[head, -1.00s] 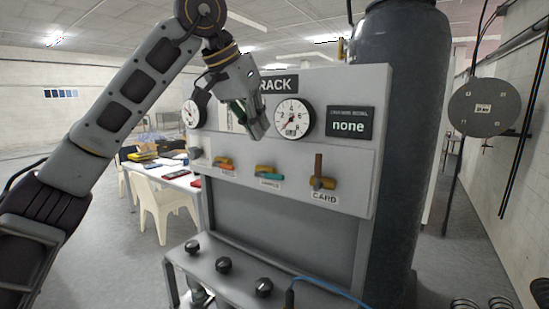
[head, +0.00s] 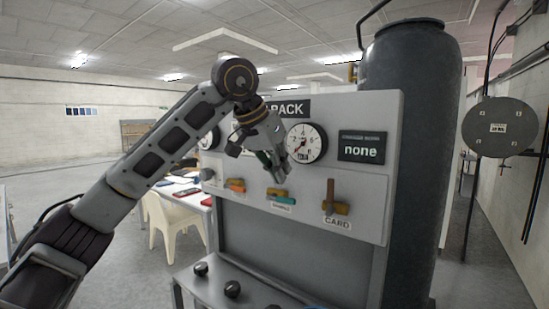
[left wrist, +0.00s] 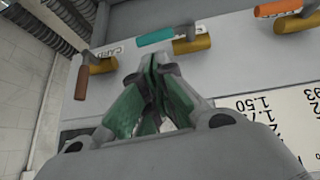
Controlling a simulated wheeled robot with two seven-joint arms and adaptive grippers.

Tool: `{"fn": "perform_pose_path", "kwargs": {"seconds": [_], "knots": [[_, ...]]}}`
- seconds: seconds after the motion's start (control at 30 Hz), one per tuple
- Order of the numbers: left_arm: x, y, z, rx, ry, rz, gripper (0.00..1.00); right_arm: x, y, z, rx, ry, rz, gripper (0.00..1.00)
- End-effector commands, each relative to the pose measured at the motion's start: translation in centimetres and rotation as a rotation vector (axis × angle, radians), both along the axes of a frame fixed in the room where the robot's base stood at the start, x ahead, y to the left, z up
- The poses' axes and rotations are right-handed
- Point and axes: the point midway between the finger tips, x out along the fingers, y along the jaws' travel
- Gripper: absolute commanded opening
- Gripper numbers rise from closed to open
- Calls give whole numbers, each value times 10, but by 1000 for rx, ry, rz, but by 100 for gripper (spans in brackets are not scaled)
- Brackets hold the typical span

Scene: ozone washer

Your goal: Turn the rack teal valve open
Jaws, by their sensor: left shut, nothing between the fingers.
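The rack teal valve (head: 284,200) is the middle of three valves on the grey panel, a teal lever on a brass body. Its lever lies sideways, pointing right in the head view. In the left wrist view the teal lever (left wrist: 155,37) shows just beyond the fingers, with its brass body (left wrist: 193,44) to the right. My left gripper (head: 277,173) is shut and empty, just above the teal valve in the head view. Its green-padded fingers (left wrist: 158,65) meet in the left wrist view. I cannot tell whether they touch the lever. My right gripper is out of view.
An orange-lever valve (head: 236,186) is left of the teal one. A brown-lever valve (head: 331,196) labelled CARD, lever upright, is to the right. A gauge (head: 304,143) and display (head: 362,147) sit above. Black knobs (head: 232,289) are on the lower shelf; a dark tank (head: 412,150) stands behind.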

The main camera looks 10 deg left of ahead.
Motion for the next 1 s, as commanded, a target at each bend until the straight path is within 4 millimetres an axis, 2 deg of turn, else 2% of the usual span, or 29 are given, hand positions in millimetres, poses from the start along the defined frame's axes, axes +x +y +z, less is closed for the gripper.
{"fn": "perform_pose_path", "kwargs": {"seconds": [0.3,0.8,1.0], "knots": [[16,-9,-27,0,2,-1,0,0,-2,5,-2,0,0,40],[19,-11,-33,0,0,-1,0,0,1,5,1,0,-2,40],[16,-14,-46,2,2,0,0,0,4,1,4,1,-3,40]]}}
